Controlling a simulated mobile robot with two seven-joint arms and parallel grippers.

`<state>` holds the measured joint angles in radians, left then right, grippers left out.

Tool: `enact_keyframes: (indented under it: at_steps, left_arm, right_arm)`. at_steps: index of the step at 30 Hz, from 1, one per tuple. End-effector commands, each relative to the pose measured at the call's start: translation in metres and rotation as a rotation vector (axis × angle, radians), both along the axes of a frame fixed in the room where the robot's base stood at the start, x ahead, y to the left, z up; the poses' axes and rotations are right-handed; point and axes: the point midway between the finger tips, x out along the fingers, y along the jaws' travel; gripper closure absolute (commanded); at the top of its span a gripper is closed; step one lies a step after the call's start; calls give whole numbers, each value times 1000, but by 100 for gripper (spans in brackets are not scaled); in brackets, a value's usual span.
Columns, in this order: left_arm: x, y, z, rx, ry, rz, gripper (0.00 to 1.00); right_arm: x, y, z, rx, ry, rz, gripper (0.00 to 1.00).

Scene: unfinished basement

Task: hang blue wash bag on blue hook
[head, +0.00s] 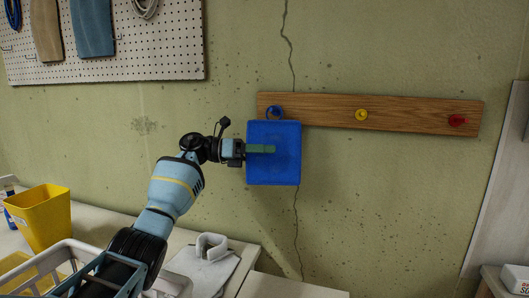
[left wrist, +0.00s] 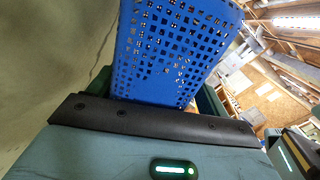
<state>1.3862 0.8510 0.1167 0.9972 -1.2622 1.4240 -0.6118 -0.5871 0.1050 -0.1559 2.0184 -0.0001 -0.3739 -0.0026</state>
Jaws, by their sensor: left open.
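The blue wash bag (head: 284,172) is upright against the wall, right below the blue hook (head: 274,111) on the wooden rail. A thin dark loop shows at the bag's top by the hook; whether it is around the hook is too small to tell. My left gripper (head: 262,149) is open, with one green finger across the front of the bag. In the left wrist view the perforated blue bag (left wrist: 170,50) rises between the green fingers, which are partly hidden behind the dark palm edge. My right gripper is not in view.
The wooden rail (head: 415,115) also carries a yellow hook (head: 361,115) and a red hook (head: 457,121). A pegboard (head: 150,68) hangs upper left. A yellow bin (head: 40,217) and a grey holder (head: 211,247) stand on the bench at lower left. The wall right of the bag is clear.

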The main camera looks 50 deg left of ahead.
Motion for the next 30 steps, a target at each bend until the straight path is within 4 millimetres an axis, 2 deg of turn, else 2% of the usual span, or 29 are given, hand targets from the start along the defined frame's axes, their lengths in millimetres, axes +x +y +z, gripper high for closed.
enact_keyframes:
  at_steps: [5,12,18,30]
  left_arm:
    - [-8,9,-2,1,2,2,22]
    - [-34,38,-2,1,3,4,22]
    - [-50,53,0,1,2,1,22]
    - [-54,57,1,-1,-1,0,22]
  right_arm:
    - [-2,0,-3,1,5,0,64]
    - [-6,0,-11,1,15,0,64]
    - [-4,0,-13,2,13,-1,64]
    - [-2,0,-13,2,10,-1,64]
